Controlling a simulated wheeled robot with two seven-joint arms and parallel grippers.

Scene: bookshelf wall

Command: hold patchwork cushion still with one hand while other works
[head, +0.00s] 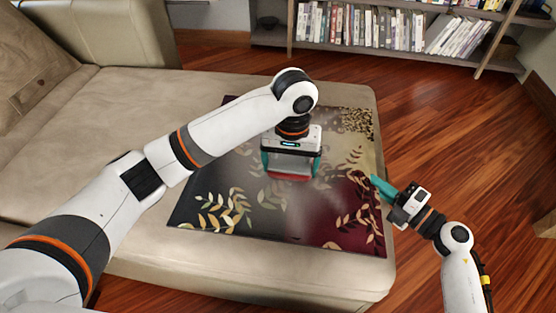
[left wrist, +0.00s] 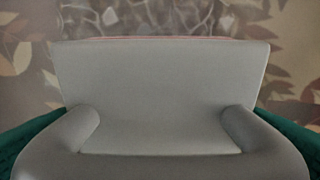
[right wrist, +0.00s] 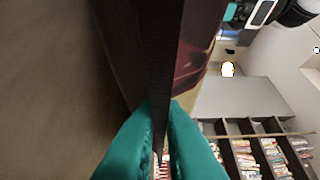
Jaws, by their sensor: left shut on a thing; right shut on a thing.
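The patchwork cushion (head: 225,210) lies flat on the beige sofa seat. It is thin, with dark red, dark and cream patches and leaf patterns. My right gripper (head: 382,188) is shut on its right edge. In the right wrist view the teal fingers (right wrist: 160,140) pinch the dark edge of the cushion (right wrist: 135,50). My left gripper (head: 291,165) is over the middle of the cushion, shut on a grey tool (head: 291,162) with a reddish lower edge. The grey tool (left wrist: 160,95) fills the left wrist view. Whether its lower edge touches the cushion is unclear.
The beige sofa seat (head: 130,95) extends left and behind the cushion. A bookshelf (head: 390,55) with several books stands at the back. The wooden floor (head: 470,130) to the right is clear. My left arm covers part of the sofa and cushion.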

